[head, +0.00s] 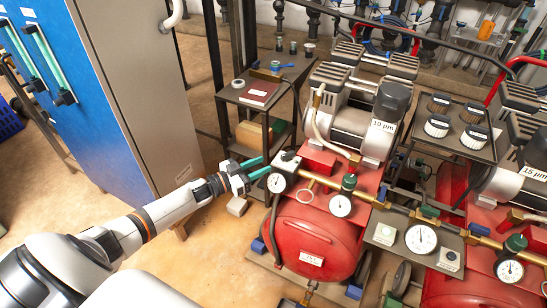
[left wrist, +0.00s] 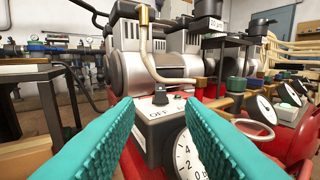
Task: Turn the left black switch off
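The left black switch (head: 288,156) sits on a small light box on top of the left red compressor tank (head: 305,235). In the left wrist view, the black switch (left wrist: 160,95) stands on a white panel marked OFF at its left; the marking at its right is partly hidden. I cannot tell its setting for sure. My left gripper (head: 262,167) is open and empty, with its teal fingers pointing at the switch box from the left. In the left wrist view, the left gripper (left wrist: 158,108) has its fingertips on either side of the switch, short of it. My right gripper is not in view.
A pressure gauge (left wrist: 188,150) sits just below the switch panel. A curved hose (left wrist: 150,55) rises behind the switch. A dark side table (head: 235,97) stands behind my left gripper, and a blue cabinet (head: 95,95) is at the left. A second compressor (head: 515,170) is at the right.

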